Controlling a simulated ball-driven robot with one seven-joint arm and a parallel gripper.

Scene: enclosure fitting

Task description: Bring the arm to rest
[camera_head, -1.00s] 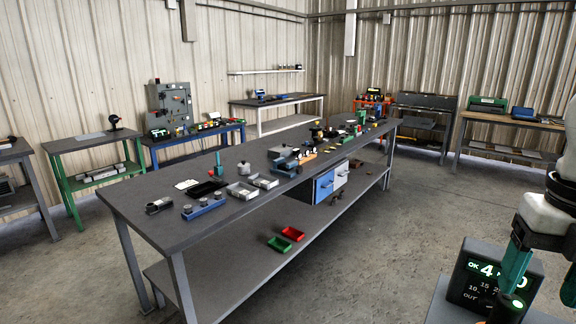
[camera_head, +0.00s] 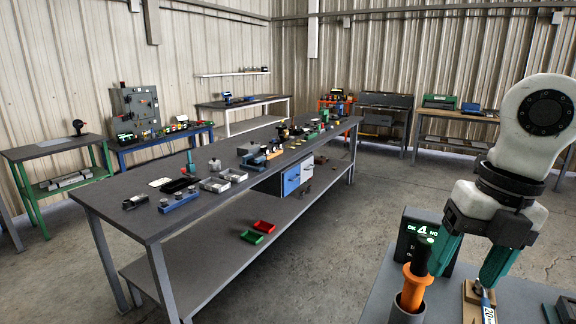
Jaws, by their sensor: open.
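My gripper (camera_head: 460,278) is at the lower right of the head view, on my white arm, with its two teal fingers pointing down and spread apart. Nothing shows between the fingers. It hangs over a grey bench (camera_head: 380,295) at the lower right. The left finger appears close to an orange-and-black tool (camera_head: 414,285) standing in a grey cup (camera_head: 405,314); I cannot tell whether they touch.
A dark display box (camera_head: 408,230) stands on the bench behind the orange tool. A long grey workbench (camera_head: 130,205) with many parts fills the middle; a red bin (camera_head: 263,226) and a green bin (camera_head: 252,237) sit on its lower shelf. Open floor (camera_head: 340,220) lies between the benches.

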